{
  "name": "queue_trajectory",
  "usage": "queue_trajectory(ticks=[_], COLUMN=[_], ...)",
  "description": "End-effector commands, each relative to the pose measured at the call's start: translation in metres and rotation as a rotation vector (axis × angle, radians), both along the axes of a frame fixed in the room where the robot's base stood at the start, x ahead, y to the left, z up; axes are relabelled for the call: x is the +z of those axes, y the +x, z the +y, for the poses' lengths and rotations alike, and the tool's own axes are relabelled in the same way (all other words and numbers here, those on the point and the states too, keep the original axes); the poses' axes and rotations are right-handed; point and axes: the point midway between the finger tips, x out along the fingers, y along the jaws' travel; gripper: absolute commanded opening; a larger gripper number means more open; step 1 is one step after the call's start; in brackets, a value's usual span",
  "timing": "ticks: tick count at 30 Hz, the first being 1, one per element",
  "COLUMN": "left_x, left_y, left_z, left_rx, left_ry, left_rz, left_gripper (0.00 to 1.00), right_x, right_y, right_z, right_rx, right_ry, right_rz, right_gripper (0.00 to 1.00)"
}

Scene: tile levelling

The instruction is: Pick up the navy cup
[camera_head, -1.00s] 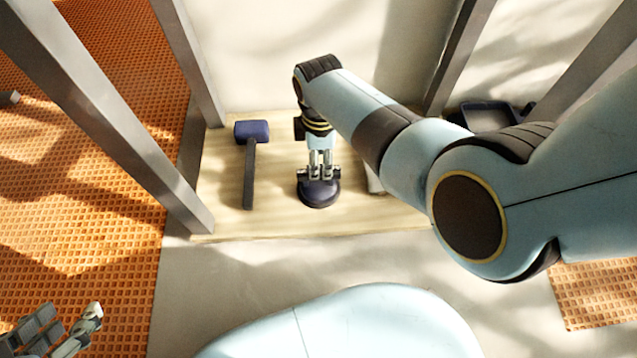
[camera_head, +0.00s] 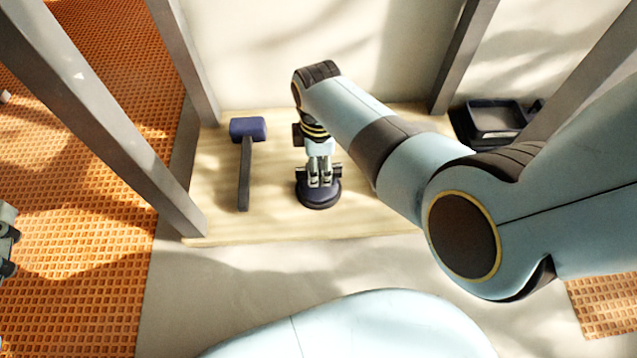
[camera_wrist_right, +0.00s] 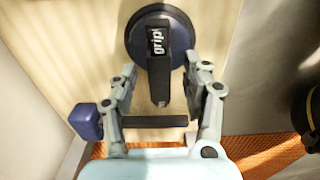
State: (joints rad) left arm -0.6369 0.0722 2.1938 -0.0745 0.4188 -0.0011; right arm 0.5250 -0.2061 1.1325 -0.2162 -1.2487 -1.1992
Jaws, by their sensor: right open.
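The navy cup (camera_head: 318,200) is a round suction disc lying on the pale wooden board, with a black handle marked "grip". It also shows in the right wrist view (camera_wrist_right: 180,22), where the handle runs down the middle. My right gripper (camera_head: 319,178) is over the cup, pointing down at it. In the right wrist view its open fingers (camera_wrist_right: 162,72) stand on either side of the handle, with gaps visible. It partly hides the cup in the head view. My left gripper (camera_head: 6,240) is cut off by the left edge, and its jaws cannot be made out.
A navy-headed mallet (camera_head: 247,130) lies on the board (camera_head: 215,215) left of the cup. Grey posts (camera_head: 95,115) rise around the board. A black tray (camera_head: 462,128) sits at the back right, behind my right arm. Orange textured flooring (camera_head: 80,270) lies at left.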

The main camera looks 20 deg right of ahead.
Motion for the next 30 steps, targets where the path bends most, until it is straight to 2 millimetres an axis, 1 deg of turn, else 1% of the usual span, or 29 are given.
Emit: queue_trajectory(ticks=[1, 3, 7, 11, 17, 27, 28, 30], left_x=[0.008, 0.021, 0.039, 0.046, 0.047, 0.046, 0.046, 0.046], left_y=[0.005, 0.010, 0.016, 0.018, 0.018, 0.018, 0.018, 0.018], left_z=[-0.001, -0.002, -0.005, -0.005, -0.005, -0.005, -0.005, -0.005], left_rx=[-0.005, -0.011, -0.021, -0.024, -0.024, -0.024, -0.024, -0.024], left_ry=[0.000, 0.001, 0.001, 0.001, 0.001, 0.001, 0.001, 0.001], left_rz=[-0.040, -0.096, -0.169, -0.197, -0.199, -0.197, -0.197, -0.197], left_gripper=[0.40, 0.40, 0.40, 0.40, 0.40, 0.40, 0.40, 0.40], right_x=[-0.004, -0.006, -0.007, -0.007, -0.007, -0.007, -0.007, -0.007], right_y=[-0.001, -0.001, -0.001, 0.000, 0.000, 0.000, 0.000, 0.000], right_z=[0.000, 0.000, 0.000, 0.000, 0.000, 0.000, 0.000, 0.000], right_rx=[0.000, 0.000, 0.000, 0.000, 0.000, 0.000, 0.000, 0.000], right_ry=[0.001, 0.000, 0.000, 0.000, 0.000, 0.000, 0.000, 0.000], right_rz=[0.002, 0.002, 0.001, 0.000, 0.000, 0.000, 0.000, 0.000], right_gripper=[0.48, 0.48, 0.48, 0.48, 0.48, 0.04, 0.00, 0.00])
